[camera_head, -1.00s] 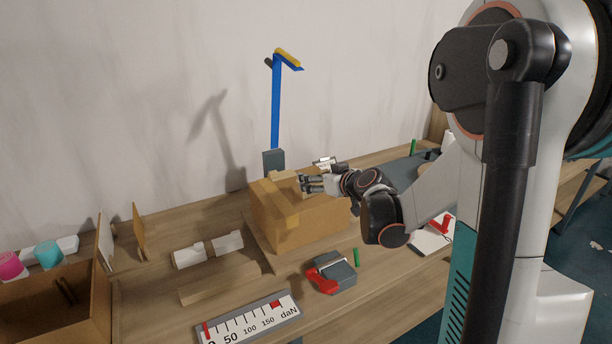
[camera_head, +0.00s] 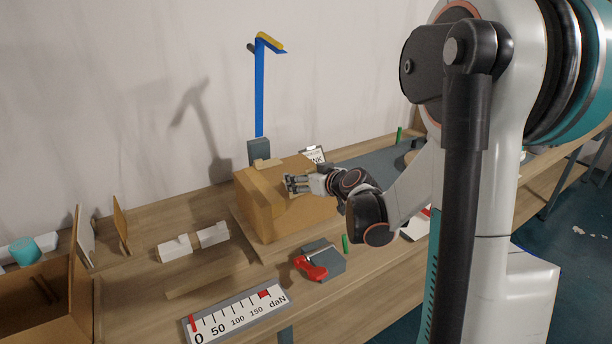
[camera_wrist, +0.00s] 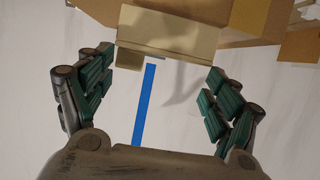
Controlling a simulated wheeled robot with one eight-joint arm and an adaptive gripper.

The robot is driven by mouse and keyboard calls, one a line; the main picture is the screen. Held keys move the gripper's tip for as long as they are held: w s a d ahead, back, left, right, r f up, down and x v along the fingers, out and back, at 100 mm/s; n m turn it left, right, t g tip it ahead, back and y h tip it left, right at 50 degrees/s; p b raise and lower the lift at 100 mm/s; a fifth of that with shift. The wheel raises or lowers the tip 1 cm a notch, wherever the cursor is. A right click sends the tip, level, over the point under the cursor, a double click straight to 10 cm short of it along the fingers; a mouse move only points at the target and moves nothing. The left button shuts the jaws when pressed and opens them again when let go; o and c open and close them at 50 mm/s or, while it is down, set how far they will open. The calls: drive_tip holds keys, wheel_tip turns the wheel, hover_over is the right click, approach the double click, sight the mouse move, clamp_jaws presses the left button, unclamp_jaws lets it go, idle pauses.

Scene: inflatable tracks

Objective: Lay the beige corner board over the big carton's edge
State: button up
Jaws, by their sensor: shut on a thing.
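The big carton (camera_head: 270,213) stands on the bench in the head view, and part of it (camera_wrist: 245,18) fills the top of the wrist view. The beige corner board (camera_wrist: 165,35) spans the space between my fingertips in the wrist view, with its fold facing me. A beige piece that looks like it shows at the carton's far top edge (camera_head: 266,163) in the head view. My gripper (camera_head: 291,184) is over the carton's top, its fingers (camera_wrist: 160,72) wide apart and shut on the board's ends. Finger contact and the board's seating on the edge are hard to make out.
A blue post (camera_head: 260,95) with a grey base stands behind the carton. A red and grey tool (camera_head: 318,262) and a force scale (camera_head: 236,312) lie in front. White blocks (camera_head: 193,243) lie left of the carton, and an open box (camera_head: 35,300) stands at the far left.

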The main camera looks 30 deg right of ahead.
drive_tip(key=shift+w+f+b, duration=0.15)
drive_tip(key=shift+f+b, duration=0.55)
drive_tip(key=shift+f, duration=0.25)
drive_tip(key=shift+w+f+b, duration=0.1)
drive_tip(key=shift+f+b, duration=0.6)
drive_tip(key=shift+f, duration=0.25)
drive_tip(key=o, duration=0.8)
drive_tip(key=shift+s, duration=0.1)
drive_tip(key=v, duration=1.2)
